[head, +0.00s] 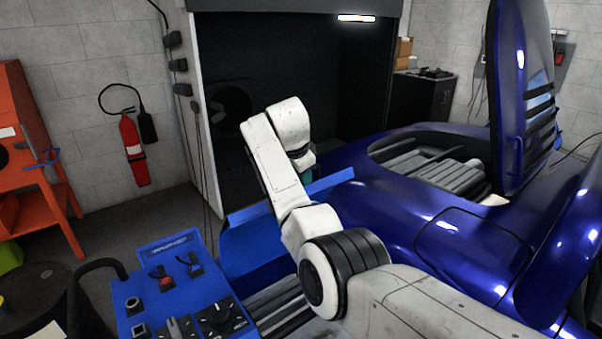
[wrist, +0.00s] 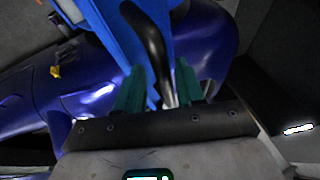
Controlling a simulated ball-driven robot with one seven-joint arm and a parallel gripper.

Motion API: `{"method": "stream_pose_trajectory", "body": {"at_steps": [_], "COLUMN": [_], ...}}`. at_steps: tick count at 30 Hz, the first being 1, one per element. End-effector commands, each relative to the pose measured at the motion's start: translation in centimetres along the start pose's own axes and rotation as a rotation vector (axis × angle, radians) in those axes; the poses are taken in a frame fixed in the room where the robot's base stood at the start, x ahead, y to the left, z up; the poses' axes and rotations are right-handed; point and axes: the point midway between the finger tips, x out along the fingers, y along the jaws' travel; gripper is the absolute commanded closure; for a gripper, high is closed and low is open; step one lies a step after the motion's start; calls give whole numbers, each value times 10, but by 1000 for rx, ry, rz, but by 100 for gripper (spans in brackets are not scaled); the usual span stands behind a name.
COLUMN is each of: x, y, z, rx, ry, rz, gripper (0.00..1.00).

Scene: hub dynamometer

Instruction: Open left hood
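In the wrist view, the two teal fingers of my gripper (wrist: 160,82) stand apart, with a black curved handle (wrist: 150,40) between them. Some gap shows beside the handle, and I cannot tell whether the fingers touch it. Behind the handle is a bright blue panel (wrist: 105,22). In the head view, my gripper (head: 306,173) is mostly hidden behind my wrist; a bit of teal shows beside a bright blue edge (head: 334,181). The dark blue car body (head: 400,208) lies to the right, with one tall cover (head: 520,95) standing upright. I cannot tell which part is the left hood.
A blue control console (head: 182,300) with knobs stands at the front left. A flat blue surface (head: 258,247) lies between it and the car. A red extinguisher (head: 132,150) hangs on the wall, right of an orange cabinet (head: 35,165). A dark booth (head: 225,60) stands behind my arm.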

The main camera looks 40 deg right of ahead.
Motion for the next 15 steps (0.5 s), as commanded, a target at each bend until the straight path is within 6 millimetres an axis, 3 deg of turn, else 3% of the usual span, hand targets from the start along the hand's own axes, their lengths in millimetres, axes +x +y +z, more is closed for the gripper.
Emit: {"method": "stream_pose_trajectory", "body": {"at_steps": [5,15], "x": [-13,-76], "y": [0,-1], "z": [1,1], "rx": [1,0], "ry": [0,0], "rz": [-2,-4], "gripper": [60,60]}}
